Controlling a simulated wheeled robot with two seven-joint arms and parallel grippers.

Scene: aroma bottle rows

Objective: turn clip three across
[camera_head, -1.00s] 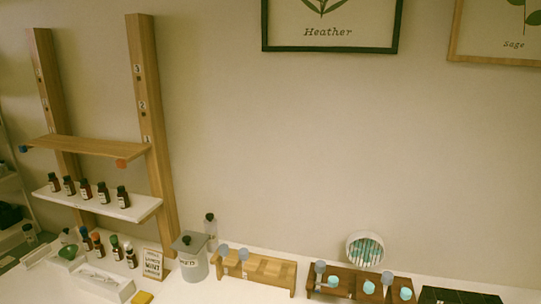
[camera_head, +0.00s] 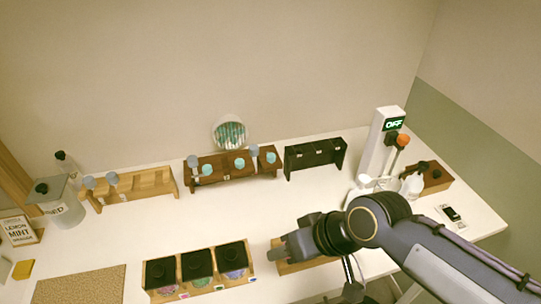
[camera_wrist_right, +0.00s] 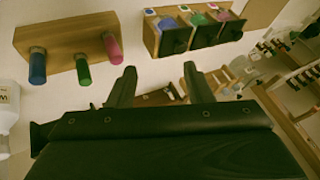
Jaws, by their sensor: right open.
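My right gripper (camera_head: 284,247) is over the front middle of the white table, above a wooden block (camera_head: 304,264) that it partly hides. In the right wrist view its two fingers (camera_wrist_right: 158,72) are apart with nothing between them. That view shows a wooden block (camera_wrist_right: 68,47) with a blue peg (camera_wrist_right: 37,68), a green peg (camera_wrist_right: 83,70) and a pink peg (camera_wrist_right: 112,48). A dark brown rack (camera_head: 227,172) with grey and teal round tops stands at the back. I cannot tell which part is clip three. My left gripper is not in view.
A wooden holder (camera_head: 148,296) with three black-lidded boxes stands left of my gripper. A light wooden rack (camera_head: 150,187) and a black rack (camera_head: 338,155) stand at the back. A white post (camera_head: 378,145) reading OFF is at the right. The table's middle is clear.

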